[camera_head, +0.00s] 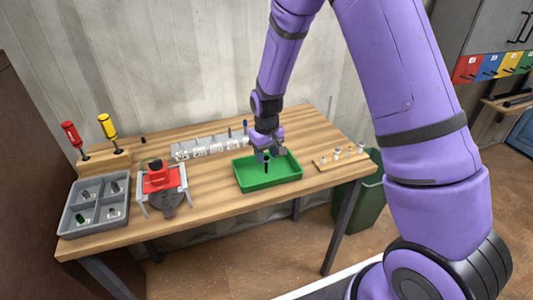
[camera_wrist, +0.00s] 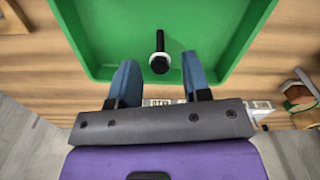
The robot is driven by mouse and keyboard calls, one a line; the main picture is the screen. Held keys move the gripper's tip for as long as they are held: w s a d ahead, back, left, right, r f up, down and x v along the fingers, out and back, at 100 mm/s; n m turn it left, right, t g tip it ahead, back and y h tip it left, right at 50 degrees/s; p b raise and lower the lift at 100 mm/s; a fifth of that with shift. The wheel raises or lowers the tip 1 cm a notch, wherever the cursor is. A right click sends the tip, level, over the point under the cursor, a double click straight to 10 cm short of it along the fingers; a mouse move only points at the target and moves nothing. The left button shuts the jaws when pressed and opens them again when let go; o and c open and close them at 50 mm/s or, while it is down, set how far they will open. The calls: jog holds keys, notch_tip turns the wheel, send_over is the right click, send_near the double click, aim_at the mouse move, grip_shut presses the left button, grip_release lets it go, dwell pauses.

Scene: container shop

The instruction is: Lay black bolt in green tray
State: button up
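The green tray (camera_head: 270,184) sits near the front edge of the wooden table, and its floor fills much of the wrist view (camera_wrist: 205,30). The black bolt (camera_wrist: 160,44) shows over the tray floor, its head towards me with a pale ring around it. In the head view the bolt (camera_head: 266,163) is a small dark upright shape below my gripper (camera_head: 266,153). In the wrist view the two blue fingers of my gripper (camera_wrist: 158,62) are apart, with visible gaps on both sides of the bolt. I cannot tell whether the bolt touches the tray floor.
A grey compartment tray (camera_head: 92,205) and a red clamp-like fixture (camera_head: 160,180) stand left. A grey labelled rack (camera_head: 205,147) is behind the green tray. A wooden board with small parts (camera_head: 340,158) lies right. Two screwdrivers (camera_head: 108,127) stand at back left.

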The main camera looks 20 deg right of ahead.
aim_at(267, 157)
notch_tip(267, 157, up, 13)
jog(key=s+d+r+m+t, duration=0.1)
jog(key=s+d+r+t, duration=0.25)
jog(key=s+r, duration=1.05)
jog(key=s+d+r+t, duration=0.1)
jog(key=s+r, duration=0.2)
jog(key=s, duration=0.5)
jog(key=s+d+r+m, duration=0.1)
jog(key=s+d+r, duration=0.1)
jog(key=s, duration=0.6)
jog(key=shift+d+r+m+t, duration=0.2)
jog(key=shift+r+m+t, duration=0.15)
jog(key=shift+r, duration=0.15)
